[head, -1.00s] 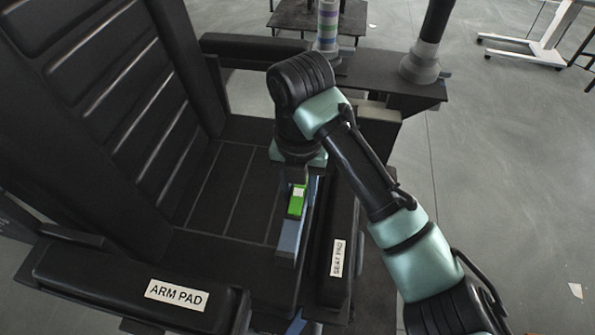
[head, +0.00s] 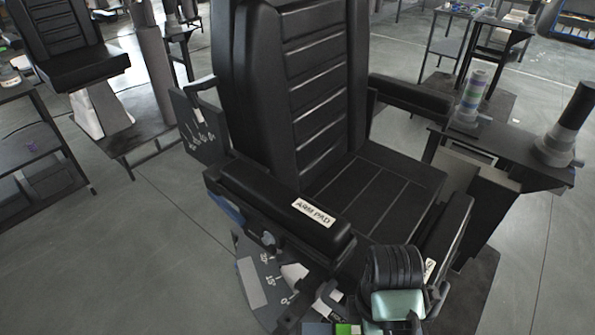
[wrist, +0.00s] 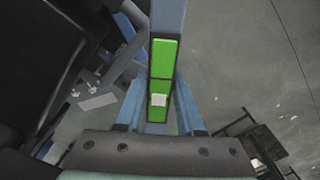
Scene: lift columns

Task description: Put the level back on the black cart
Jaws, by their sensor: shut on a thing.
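The level is a blue-grey bar with a bright green panel (wrist: 163,62) and a small white patch. In the wrist view it stands lengthwise between the two blue fingers of my gripper (wrist: 160,98), which is shut on it. In the head view only a bit of the level's green (head: 344,329) shows at the bottom edge, in front of the chair, beside my black and teal wrist. The fingers are cut off there. A black cart-like table (head: 500,148) stands right of the chair; I cannot tell if it is the task's black cart.
A banded cylinder (head: 472,95) and a dark column (head: 570,122) stand on the right table. A dark shelf unit (head: 35,150) stands left. Floor is open at lower left.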

